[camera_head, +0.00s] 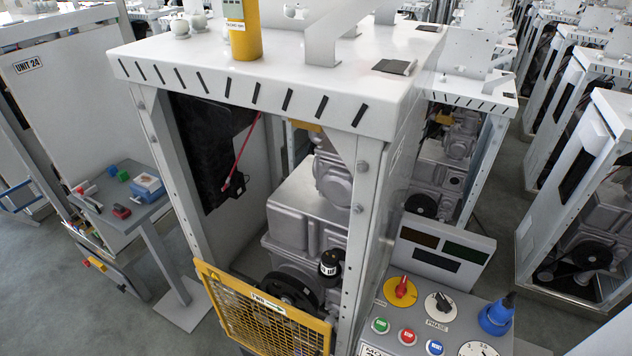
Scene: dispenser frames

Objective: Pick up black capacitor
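A small black cylinder with a pale label band (330,264), which looks like the black capacitor, stands upright inside the open dispenser frame. It is beside the grey motor housing (305,215), above and to the right of a black pulley wheel (290,291). A white frame post is close to its right. Neither of my grippers shows in the head view.
A yellow mesh guard (262,312) crosses the frame's lower front. A control panel (432,312) with knobs and buttons stands at the right, with a blue plug (496,316). A small grey table (136,214) holding several small items stands at the left.

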